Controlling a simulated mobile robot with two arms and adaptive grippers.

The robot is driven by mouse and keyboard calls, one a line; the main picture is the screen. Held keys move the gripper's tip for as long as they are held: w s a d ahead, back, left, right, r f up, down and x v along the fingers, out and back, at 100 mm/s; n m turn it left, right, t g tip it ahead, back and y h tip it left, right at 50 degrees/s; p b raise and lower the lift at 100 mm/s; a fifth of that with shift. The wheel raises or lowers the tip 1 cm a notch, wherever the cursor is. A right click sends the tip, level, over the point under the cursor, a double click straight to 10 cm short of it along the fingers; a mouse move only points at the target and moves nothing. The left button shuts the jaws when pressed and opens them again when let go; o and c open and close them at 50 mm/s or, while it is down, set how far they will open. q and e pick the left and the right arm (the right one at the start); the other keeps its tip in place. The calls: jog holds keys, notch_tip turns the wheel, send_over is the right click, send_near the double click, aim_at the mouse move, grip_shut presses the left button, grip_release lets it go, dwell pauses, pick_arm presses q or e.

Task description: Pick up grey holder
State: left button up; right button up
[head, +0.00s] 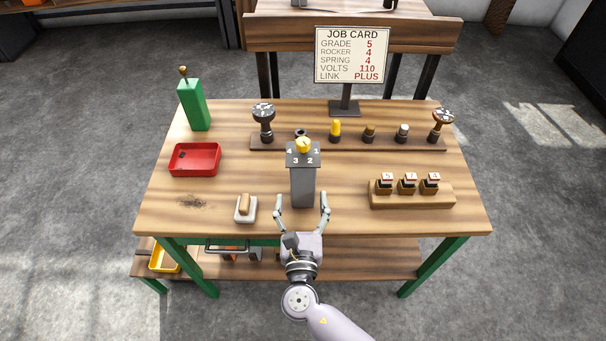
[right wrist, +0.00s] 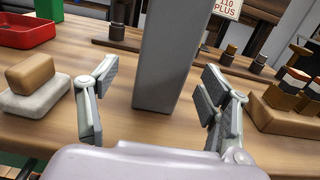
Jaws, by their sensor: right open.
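A tall grey post (head: 303,185) stands near the table's front middle. A yellow knob (head: 303,145) sits on its dark top plate, marked with numbers. No part is labelled as the grey holder. A small grey-topped piece (head: 402,131) stands on the rear rack, and a pale grey block (head: 245,212) with a tan piece on it lies front left. My right gripper (head: 302,197) is open and empty, its fingers spread at either side of the post's lower front. In the right wrist view the post (right wrist: 165,55) shows between and beyond the fingers (right wrist: 160,78). My left gripper is not visible.
The rack (head: 350,143) holds several small pieces and dark knobs. A wooden block (head: 411,199) with three numbered pieces is at right. A red tray (head: 195,160) and green post (head: 193,105) are at left. The job card (head: 351,55) stands behind. The front right tabletop is clear.

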aim_at(303, 193)
jog(key=w, duration=0.4)
jog(key=shift+w+d+r+p, duration=0.15)
jog(key=shift+w+d+p, duration=0.05)
jog(key=shift+w+p, duration=0.2)
jog(key=shift+w, duration=0.5)
jog(key=shift+c, duration=0.6)
grip_shut()
